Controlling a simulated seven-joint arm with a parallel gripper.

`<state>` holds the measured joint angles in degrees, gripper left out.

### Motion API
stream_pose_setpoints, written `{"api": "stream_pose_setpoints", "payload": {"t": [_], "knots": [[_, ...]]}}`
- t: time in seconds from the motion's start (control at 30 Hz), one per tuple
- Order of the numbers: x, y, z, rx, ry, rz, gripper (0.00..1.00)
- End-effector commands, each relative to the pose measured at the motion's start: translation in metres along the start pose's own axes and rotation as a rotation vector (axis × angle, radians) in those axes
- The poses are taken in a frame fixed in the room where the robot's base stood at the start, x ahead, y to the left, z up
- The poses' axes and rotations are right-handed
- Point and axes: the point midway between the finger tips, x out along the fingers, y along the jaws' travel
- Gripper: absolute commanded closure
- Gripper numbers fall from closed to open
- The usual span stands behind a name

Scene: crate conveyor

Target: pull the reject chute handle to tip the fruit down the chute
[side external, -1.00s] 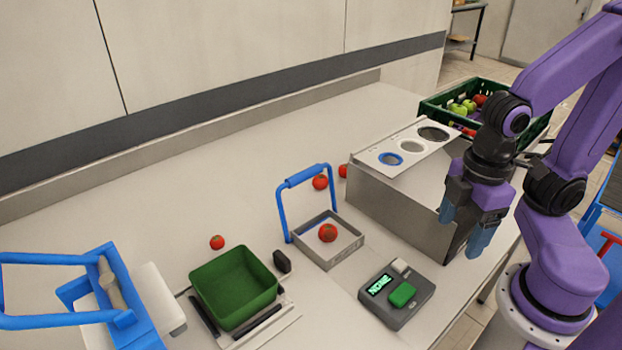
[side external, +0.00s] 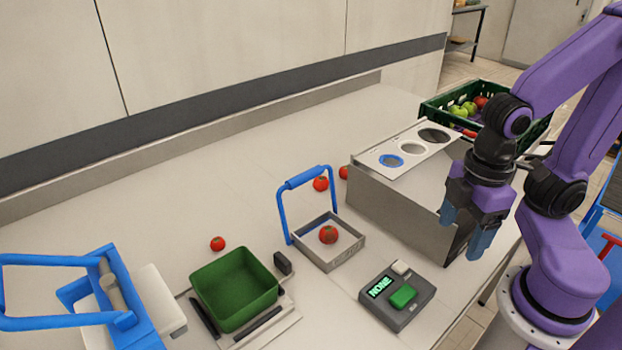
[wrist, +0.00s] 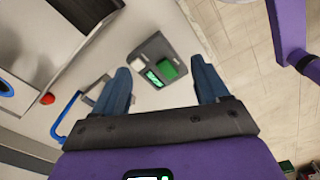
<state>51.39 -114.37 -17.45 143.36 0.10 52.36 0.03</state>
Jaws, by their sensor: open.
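A blue hoop handle (side external: 305,177) stands upright on a shallow grey tray (side external: 345,257). A red tomato (side external: 328,235) lies in the tray. The blue handle also shows at the left in the wrist view (wrist: 68,117). My gripper (side external: 462,238) is open and empty, pointing down, in front of the grey metal housing and well to the right of the handle. In the wrist view a control box with a green button (wrist: 168,69) shows between my fingers (wrist: 160,70). No label marks which part is the reject chute.
The control box (side external: 410,315) displays "NONE". A green bin (side external: 235,285) and blue frame (side external: 110,290) stand left. The housing (side external: 400,215) has round holes on top. A fruit crate (side external: 440,112) is behind. A red handle (side external: 607,240) shows at right. Loose tomatoes lie on the table.

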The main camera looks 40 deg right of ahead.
Motion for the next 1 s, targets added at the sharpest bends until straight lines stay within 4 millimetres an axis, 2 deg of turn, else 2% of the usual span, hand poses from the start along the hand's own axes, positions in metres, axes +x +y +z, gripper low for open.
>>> {"api": "stream_pose_setpoints", "payload": {"t": [0.17,0.27,0.37,0.47,0.67,0.8,1.0], "knots": [[0.000,0.000,0.000,0.000,0.000,0.000,0.26],[-0.001,0.001,-0.001,-0.002,0.001,0.000,0.50],[-0.007,0.006,-0.013,-0.017,0.006,0.004,0.50],[-0.020,0.020,-0.039,-0.060,0.019,0.015,0.50],[-0.060,0.073,-0.107,-0.192,0.040,0.060,0.50],[-0.088,0.119,-0.145,-0.285,0.044,0.099,0.50],[-0.122,0.183,-0.178,-0.399,0.032,0.152,0.50]]}}
